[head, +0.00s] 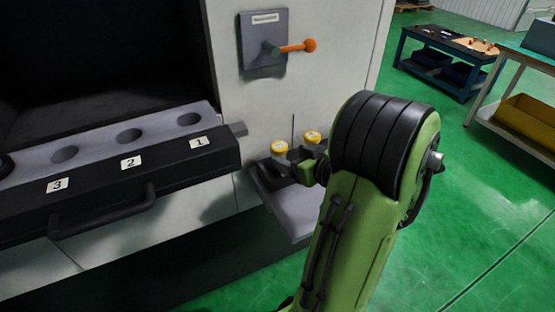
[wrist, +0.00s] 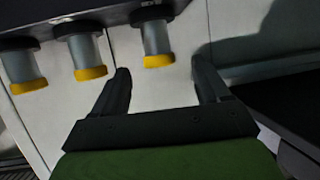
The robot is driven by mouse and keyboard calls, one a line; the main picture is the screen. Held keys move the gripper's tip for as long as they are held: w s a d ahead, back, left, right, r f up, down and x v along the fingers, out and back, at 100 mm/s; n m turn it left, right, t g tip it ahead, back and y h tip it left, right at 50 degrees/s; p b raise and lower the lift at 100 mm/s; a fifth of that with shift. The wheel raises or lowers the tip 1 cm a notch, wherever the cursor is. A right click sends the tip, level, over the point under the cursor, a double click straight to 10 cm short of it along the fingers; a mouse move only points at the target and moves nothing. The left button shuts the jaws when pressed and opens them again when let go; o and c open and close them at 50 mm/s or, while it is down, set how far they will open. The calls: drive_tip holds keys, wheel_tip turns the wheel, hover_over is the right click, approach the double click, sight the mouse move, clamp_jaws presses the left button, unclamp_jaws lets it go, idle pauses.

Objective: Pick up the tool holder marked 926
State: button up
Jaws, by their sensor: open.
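Three tool holders with grey bodies and yellow rings show in the wrist view: one at the left (wrist: 22,68), one in the middle (wrist: 87,56) and one at the right (wrist: 157,40). Two yellow-topped holders show in the head view, one at the left (head: 279,148) and one at the right (head: 312,137). No number can be read on any of them, so I cannot tell which is 926. My gripper (wrist: 160,66) is open and empty. The right holder lies ahead of the gap between its fingers, apart from them. In the head view my arm hides part of this area.
A grey shelf (head: 300,216) juts from the machine below the holders. At the left, a dark-fronted rack (head: 105,185) has holes labelled 1, 2 and 3 and a handle. An orange-knobbed lever (head: 295,47) is on the machine wall. Green floor (head: 480,200) is clear at the right.

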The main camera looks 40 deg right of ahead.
sight(275, 150)
drive_tip(key=x, duration=0.9)
drive_tip(key=shift+w+d+f, duration=0.15)
drive_tip(key=shift+d+f, duration=0.05)
drive_tip(key=shift+d, duration=0.05)
drive_tip(key=c, duration=1.3)
